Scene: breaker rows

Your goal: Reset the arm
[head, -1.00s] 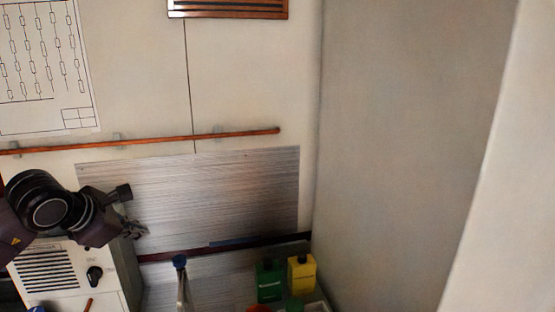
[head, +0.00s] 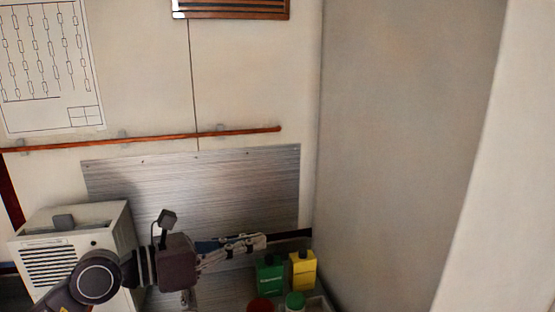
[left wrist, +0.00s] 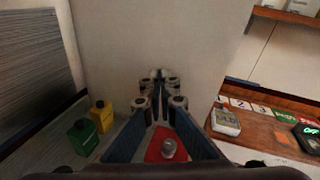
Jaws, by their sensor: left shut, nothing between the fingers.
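My left arm comes in from the lower left in the head view, in front of a white vented box. My left gripper (head: 258,241) is shut and empty. It points right, in front of the brushed metal wall plate and above the left of the green and yellow bottles. In the left wrist view its fingers meet (left wrist: 160,82) in front of a plain pale wall. My right gripper is in neither view.
The white vented box (head: 66,251) stands at left. A green bottle (head: 270,283) and a yellow bottle (head: 303,272) stand at bottom. A copper pipe (head: 160,138) crosses the wall. The wrist view shows a wooden ledge (left wrist: 262,134) with numbered labels and a grey device (left wrist: 226,121).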

